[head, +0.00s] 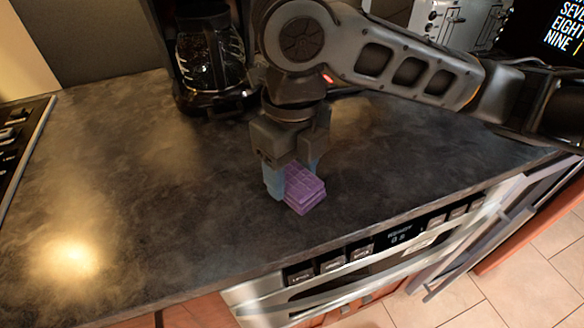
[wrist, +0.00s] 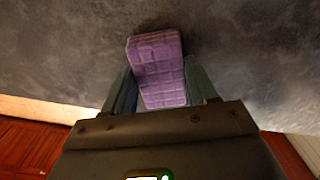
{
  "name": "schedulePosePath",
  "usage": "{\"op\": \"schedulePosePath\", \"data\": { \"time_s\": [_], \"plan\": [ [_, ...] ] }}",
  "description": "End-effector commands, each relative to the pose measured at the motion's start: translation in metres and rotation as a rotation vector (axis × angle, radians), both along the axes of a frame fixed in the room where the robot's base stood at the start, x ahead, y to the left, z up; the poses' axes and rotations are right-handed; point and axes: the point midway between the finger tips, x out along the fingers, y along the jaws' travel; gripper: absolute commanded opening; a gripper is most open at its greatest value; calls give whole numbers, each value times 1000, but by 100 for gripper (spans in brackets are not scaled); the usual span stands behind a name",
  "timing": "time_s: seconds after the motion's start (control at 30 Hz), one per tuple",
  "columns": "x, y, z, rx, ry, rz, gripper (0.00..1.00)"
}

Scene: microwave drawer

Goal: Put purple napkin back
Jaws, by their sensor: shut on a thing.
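The purple napkin (head: 305,190) is a folded, layered stack near the front edge of the dark countertop (head: 190,225). My gripper (head: 292,180) points down with its blue-grey fingers on either side of the napkin and is shut on it. The wrist view shows the napkin (wrist: 158,68) between the two fingers (wrist: 155,95), its far end sticking out past them. I cannot tell whether the napkin rests on the counter or is just above it.
A coffee maker with a glass pot (head: 210,62) stands at the back. A stove edge (head: 20,145) is at the left. The microwave drawer (head: 375,250) with its display is below the counter's front edge. The counter's left and middle are clear.

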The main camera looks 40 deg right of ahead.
Motion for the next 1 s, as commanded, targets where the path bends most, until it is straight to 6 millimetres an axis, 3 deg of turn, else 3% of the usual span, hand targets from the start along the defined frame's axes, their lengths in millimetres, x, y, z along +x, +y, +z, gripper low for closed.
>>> {"op": "schedulePosePath", "data": {
  "time_s": [0.27, 0.63, 0.77, 1.0],
  "plan": [
    [0, 0, 0, 0, 0, 0, 82],
    [0, 0, 6, 0, -1, 1, 83],
    [1, 0, 25, -1, -4, 3, 83],
    [1, 0, 76, -1, -4, 2, 83]
  ]
}}
